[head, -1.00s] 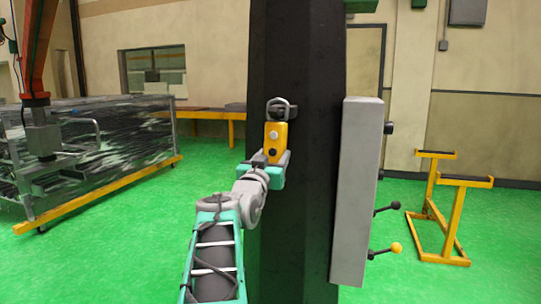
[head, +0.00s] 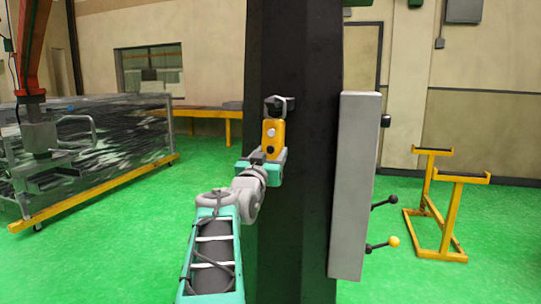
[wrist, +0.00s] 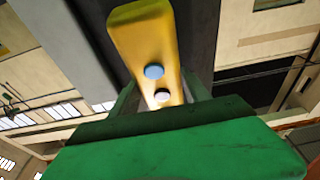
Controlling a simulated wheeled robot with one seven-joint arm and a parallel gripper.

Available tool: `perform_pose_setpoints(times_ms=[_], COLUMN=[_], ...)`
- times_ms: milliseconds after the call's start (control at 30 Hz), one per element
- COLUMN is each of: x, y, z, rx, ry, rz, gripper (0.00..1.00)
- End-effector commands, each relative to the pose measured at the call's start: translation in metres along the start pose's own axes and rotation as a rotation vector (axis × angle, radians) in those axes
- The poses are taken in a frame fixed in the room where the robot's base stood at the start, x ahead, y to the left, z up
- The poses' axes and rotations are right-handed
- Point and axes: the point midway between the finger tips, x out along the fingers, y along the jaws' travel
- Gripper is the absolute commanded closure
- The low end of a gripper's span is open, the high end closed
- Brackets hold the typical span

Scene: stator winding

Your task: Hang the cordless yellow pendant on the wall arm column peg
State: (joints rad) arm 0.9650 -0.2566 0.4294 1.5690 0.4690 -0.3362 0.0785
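The yellow pendant (head: 273,137) is upright in front of the dark column (head: 318,210), with a light and a dark button on its face. It also shows in the wrist view (wrist: 146,35), rising away from the gripper. My gripper (head: 271,158) is shut on its lower part, with fingers on both sides in the wrist view (wrist: 160,100). The dark peg (head: 289,103) is at the pendant's top, which meets or overlaps it in the head view. I cannot tell whether the pendant's loop is around the peg or only in front of it.
A grey box (head: 353,190) with knobbed levers (head: 385,243) is on the column's right side. A yellow stand (head: 447,205) is at right. A wrapped load on a yellow-edged cart (head: 95,150) is at left. Green floor between them is clear.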

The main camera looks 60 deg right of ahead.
Motion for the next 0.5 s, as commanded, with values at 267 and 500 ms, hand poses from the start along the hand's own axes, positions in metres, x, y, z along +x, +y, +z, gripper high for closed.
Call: perform_pose_setpoints(times_ms=[267,500], x=[-0.0001,0.0000], y=[0.0001,-0.0002], z=[-0.0014,0.0023], rx=[0.001,-0.001], ry=[0.002,-0.004], rz=[0.000,0.000], gripper=[0.24,0.20])
